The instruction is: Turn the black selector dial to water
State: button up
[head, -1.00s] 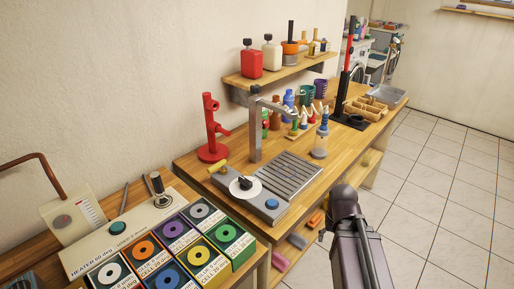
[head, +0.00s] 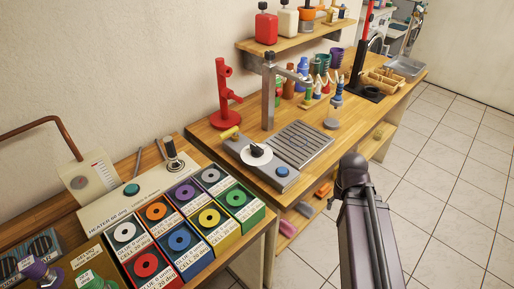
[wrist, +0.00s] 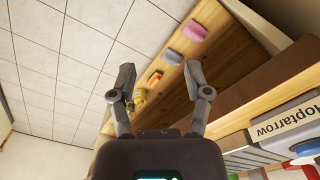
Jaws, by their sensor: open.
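The black selector dial (head: 257,150) sits on a white round plate (head: 250,158) at the near left of a grey dispenser base (head: 290,172). The lettering around the dial is too small to read. My gripper (wrist: 157,82) shows in the wrist view with its two fingers spread and nothing between them. It faces the floor and the lower shelf, away from the dial. In the head view my arm stands right of the bench, and the gripper is not visible there.
A red stand (head: 222,95) and a grey post (head: 268,95) rise behind the dial. Bottles and cups stand farther along the bench (head: 350,130). A heater box with coloured cells (head: 145,205) is at the near left. The tiled floor (head: 440,190) at right is clear.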

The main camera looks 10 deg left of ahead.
jog(key=w+a+r+n+p, duration=0.5)
jog(key=w+a+r+p, duration=0.5)
jog(key=a+r, duration=0.15)
notch_tip(320, 180, up, 9)
jog(key=n+p, duration=0.6)
jog(key=p, duration=0.4)
send_over(257, 147)
jog(key=shift+a, duration=0.1)
jog(key=shift+f, duration=0.15)
notch_tip(257, 147, down, 14)
jog(key=b, duration=1.3)
jog(key=shift+r+b, duration=0.25)
jog(key=shift+b, duration=0.1)
grip_shut()
